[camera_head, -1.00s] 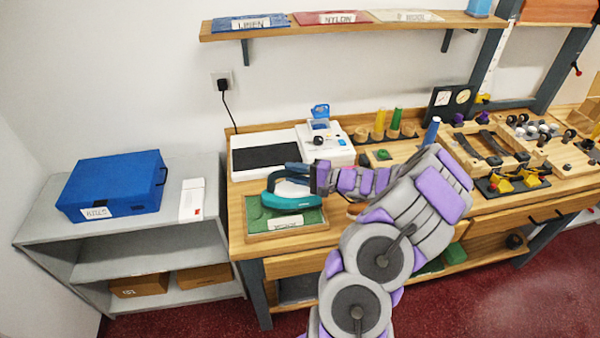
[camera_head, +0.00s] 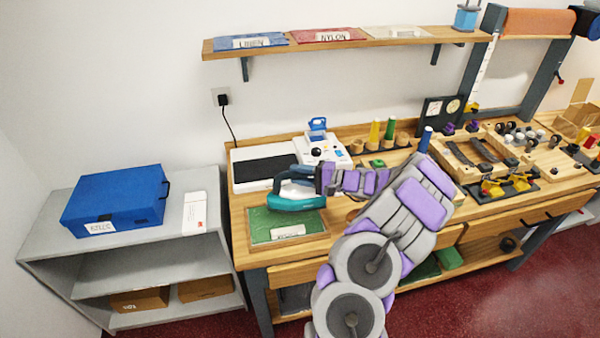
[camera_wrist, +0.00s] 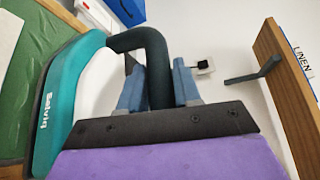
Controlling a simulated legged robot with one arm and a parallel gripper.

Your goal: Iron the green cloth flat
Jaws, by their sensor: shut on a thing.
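A teal and white iron (camera_head: 297,203) is held by its dark handle in my gripper (camera_head: 300,173). In the wrist view the iron (camera_wrist: 72,95) is at the left, with the handle (camera_wrist: 155,62) between the two blue-grey fingers of my gripper (camera_wrist: 158,88). The green cloth (camera_head: 267,225) lies on a wooden-edged board on the bench, with a white label at its front. The iron is over the back right part of the cloth and hides some of it. I cannot tell whether the soleplate touches. The cloth (camera_wrist: 28,75) also shows in the wrist view, and looks slightly creased there.
A white device with a black pad (camera_head: 262,172) stands behind the cloth. Bobbins and tool trays (camera_head: 490,160) crowd the bench to the right. A blue box (camera_head: 115,198) sits on the grey shelf at left. A wall shelf (camera_head: 380,40) hangs above.

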